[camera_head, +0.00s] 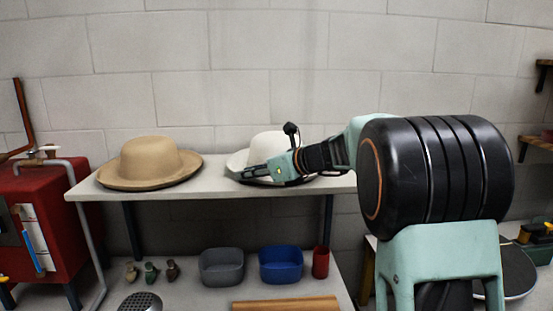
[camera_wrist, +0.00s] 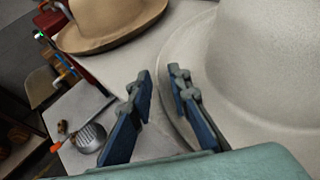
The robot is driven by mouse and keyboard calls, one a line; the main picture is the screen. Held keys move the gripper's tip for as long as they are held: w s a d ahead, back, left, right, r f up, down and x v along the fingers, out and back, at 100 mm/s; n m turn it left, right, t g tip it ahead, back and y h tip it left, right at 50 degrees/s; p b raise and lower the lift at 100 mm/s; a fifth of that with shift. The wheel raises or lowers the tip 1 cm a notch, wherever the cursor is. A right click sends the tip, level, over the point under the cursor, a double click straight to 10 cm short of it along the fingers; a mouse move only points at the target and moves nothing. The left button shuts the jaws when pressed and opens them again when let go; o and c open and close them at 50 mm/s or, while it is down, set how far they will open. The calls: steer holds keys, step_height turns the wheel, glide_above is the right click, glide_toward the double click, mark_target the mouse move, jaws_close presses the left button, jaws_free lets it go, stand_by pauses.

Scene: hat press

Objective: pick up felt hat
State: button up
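A tan felt hat (camera_head: 150,160) sits brim down at the left of the upper shelf. It also shows at the top left of the wrist view (camera_wrist: 105,18). A white hat (camera_head: 267,150) sits on the same shelf to its right, partly hidden behind my gripper (camera_head: 255,174). In the wrist view the white hat (camera_wrist: 265,60) fills the right side. The two blue fingers of my gripper (camera_wrist: 160,115) are spread with a gap between them. The right finger overlaps the edge of the white brim in view; I cannot tell if it touches. Nothing shows between the fingers.
The shelf (camera_head: 215,160) is bare between the hats. Below are a grey bin (camera_head: 222,267), a blue bin (camera_head: 281,265), a red cup (camera_head: 321,262) and a wooden roller (camera_head: 285,305). A red machine (camera_head: 55,220) stands at the left.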

steer(key=shift+x, duration=0.85)
jaws_close()
steer(key=shift+r, duration=0.15)
